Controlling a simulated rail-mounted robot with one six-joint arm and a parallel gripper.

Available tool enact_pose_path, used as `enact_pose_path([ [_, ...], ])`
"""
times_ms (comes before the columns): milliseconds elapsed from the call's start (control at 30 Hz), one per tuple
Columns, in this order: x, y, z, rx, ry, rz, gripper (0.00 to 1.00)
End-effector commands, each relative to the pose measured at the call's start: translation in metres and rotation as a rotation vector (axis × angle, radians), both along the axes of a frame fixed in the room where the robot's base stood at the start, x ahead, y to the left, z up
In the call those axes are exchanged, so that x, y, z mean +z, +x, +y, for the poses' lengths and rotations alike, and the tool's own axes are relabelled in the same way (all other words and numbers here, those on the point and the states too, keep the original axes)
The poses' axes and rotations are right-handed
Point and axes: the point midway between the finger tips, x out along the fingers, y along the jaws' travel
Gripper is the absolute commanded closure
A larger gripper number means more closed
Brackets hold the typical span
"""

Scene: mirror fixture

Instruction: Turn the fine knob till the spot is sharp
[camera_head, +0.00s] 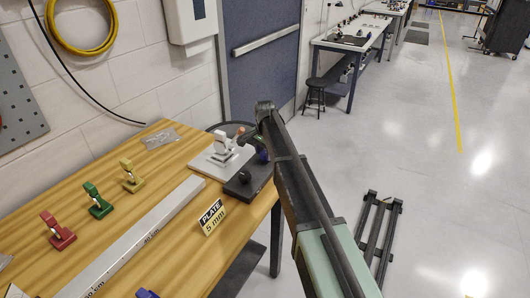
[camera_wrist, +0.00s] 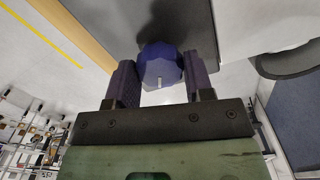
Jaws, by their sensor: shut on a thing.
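In the wrist view the faceted blue-purple knob (camera_wrist: 160,62) sits between my gripper's two fingers (camera_wrist: 160,76), and my gripper is shut on it. A short white mark shows on the knob's near edge. In the head view my gripper (camera_head: 262,147) is at the dark base plate (camera_head: 252,182) on the table's right end, and a bit of the purple knob (camera_head: 263,156) shows there. A pale upright fixture (camera_head: 222,148) stands just left. A small dark round part (camera_head: 244,177) sits on the dark plate. I cannot make out a light spot in either view.
A card reading "PLATE 5 mm" (camera_head: 212,217) stands at the wooden table's right edge. A long ruler bar (camera_head: 140,236) lies along the table. Red (camera_head: 58,231), green (camera_head: 98,201) and yellow (camera_head: 131,177) mounts stand left of it.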

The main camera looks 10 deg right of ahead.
Motion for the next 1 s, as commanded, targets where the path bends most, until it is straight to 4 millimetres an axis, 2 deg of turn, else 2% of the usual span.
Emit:
enact_pose_path([
  [667,-0.0001,-0.0004,0.0,-0.066,0.0,0.001,0.76],
  [700,-0.0001,-0.0004,0.0,-0.066,0.0,0.001,0.46],
  [800,-0.0001,-0.0003,0.0001,-0.065,-0.001,0.001,0.31],
  [833,-0.0001,-0.0003,0.0001,-0.065,0.0,0.0,0.26],
  [1000,0.0,-0.0001,0.0,-0.065,0.0,0.0,0.26],
])
